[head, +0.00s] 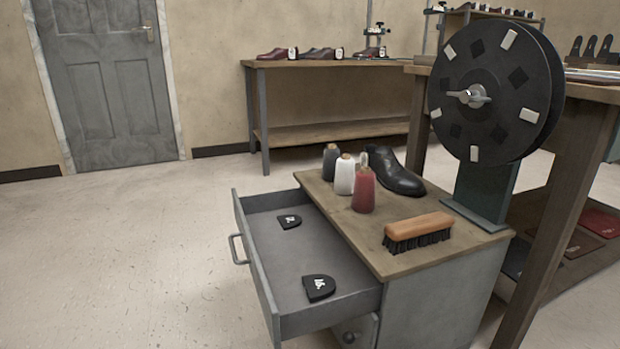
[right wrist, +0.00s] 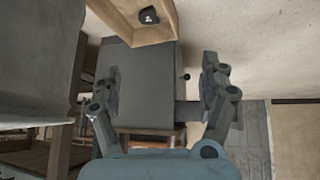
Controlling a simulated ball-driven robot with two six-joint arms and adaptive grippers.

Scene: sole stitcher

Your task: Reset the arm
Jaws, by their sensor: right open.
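My right gripper (right wrist: 162,68) shows only in the right wrist view. Its two fingers are spread wide apart with nothing held between them. Behind the gap is a grey cabinet face (right wrist: 150,85) with a small dark knob (right wrist: 184,77). No arm or gripper of mine shows in the head view, and my left gripper is in neither view.
A grey cabinet (head: 440,300) has its drawer (head: 290,255) pulled open, with two black heel pieces (head: 319,287) inside. On top are three bottles (head: 363,190), a black shoe (head: 400,178), a brush (head: 418,232) and a wheel (head: 490,90). Floor (head: 110,250) at left is clear.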

